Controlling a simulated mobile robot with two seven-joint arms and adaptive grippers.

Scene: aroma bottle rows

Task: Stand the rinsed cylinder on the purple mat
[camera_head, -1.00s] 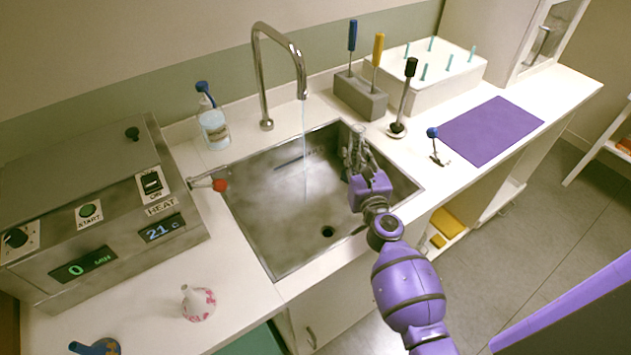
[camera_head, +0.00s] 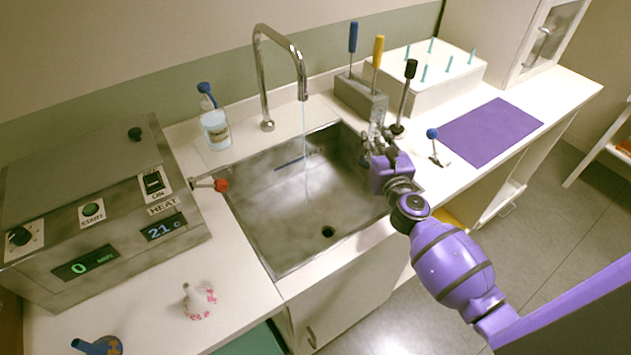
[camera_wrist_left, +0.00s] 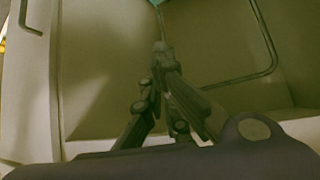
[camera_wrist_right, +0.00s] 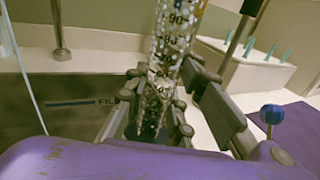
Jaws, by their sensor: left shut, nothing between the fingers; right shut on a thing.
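A clear graduated cylinder with dark scale marks (camera_wrist_right: 170,65) is held between the fingers of my right gripper (camera_wrist_right: 160,95), which is shut on it. In the head view the cylinder (camera_head: 376,128) is small and roughly upright, partly hidden by the fingers. My right gripper (camera_head: 380,147) is over the sink's right rim, left of the purple mat (camera_head: 492,132). The mat lies flat and bare on the counter; its edge shows at the right of the right wrist view (camera_wrist_right: 300,122). My left gripper (camera_wrist_left: 163,52) is shut and empty in front of cabinet fronts, outside the head view.
Water runs from the tap (camera_head: 303,80) into the sink (camera_head: 300,235). A blue-knobbed lever (camera_head: 433,135) stands between gripper and mat. A black-handled tool (camera_head: 410,70), a grey block with screwdriver-like tools (camera_head: 358,98) and a white pegged rack (camera_head: 440,85) stand behind.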

